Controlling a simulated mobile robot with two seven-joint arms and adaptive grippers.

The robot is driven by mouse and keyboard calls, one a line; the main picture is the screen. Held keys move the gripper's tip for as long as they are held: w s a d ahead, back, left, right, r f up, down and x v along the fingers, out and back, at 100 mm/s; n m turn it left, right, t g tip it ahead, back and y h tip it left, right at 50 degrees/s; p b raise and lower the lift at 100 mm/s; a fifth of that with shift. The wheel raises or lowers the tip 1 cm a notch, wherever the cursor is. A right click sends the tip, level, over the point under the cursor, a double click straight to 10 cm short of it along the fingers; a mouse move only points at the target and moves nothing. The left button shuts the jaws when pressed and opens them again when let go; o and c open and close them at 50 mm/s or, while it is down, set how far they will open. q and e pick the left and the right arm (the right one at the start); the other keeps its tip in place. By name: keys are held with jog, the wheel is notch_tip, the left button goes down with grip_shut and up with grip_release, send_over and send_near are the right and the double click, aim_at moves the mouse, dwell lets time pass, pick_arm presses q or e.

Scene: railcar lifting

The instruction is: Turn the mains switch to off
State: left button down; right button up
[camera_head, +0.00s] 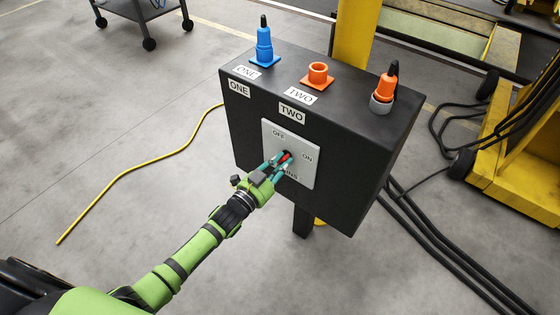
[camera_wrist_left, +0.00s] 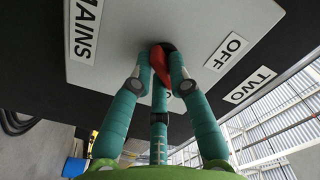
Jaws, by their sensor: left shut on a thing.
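The mains switch has a red handle (camera_head: 286,158) on a pale grey plate (camera_head: 306,172) on the front of a black box (camera_head: 348,150). The plate reads OFF at its upper left, ON at its right and MAINS at the bottom. My left gripper (camera_head: 279,165) has its teal fingers closed around the red handle, close to the plate. In the left wrist view the red handle (camera_wrist_left: 160,64) sits between the fingers (camera_wrist_left: 158,72), and they partly hide the ON label. I cannot tell exactly which label the handle points to. My right gripper is not in view.
A blue plug (camera_head: 264,45) stands in socket ONE on the box top. An orange socket TWO (camera_head: 317,75) is empty. An orange plug (camera_head: 386,86) sits in a grey holder at the right. A yellow cable (camera_head: 130,170) and black cables (camera_head: 432,235) lie on the floor.

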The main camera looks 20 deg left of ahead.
pick_arm(q)
jog(key=n, duration=0.3)
jog(key=shift+r+n+p, duration=0.1)
jog(key=shift+n+p, duration=0.2)
jog(key=shift+p, duration=0.1)
jog(key=shift+n, duration=1.8)
jog(key=c, duration=1.2)
grip_release()
jog(key=shift+s, duration=0.15)
jog(key=v, duration=1.1)
jog(key=shift+s+a, duration=0.1)
jog(key=shift+s, duration=0.3)
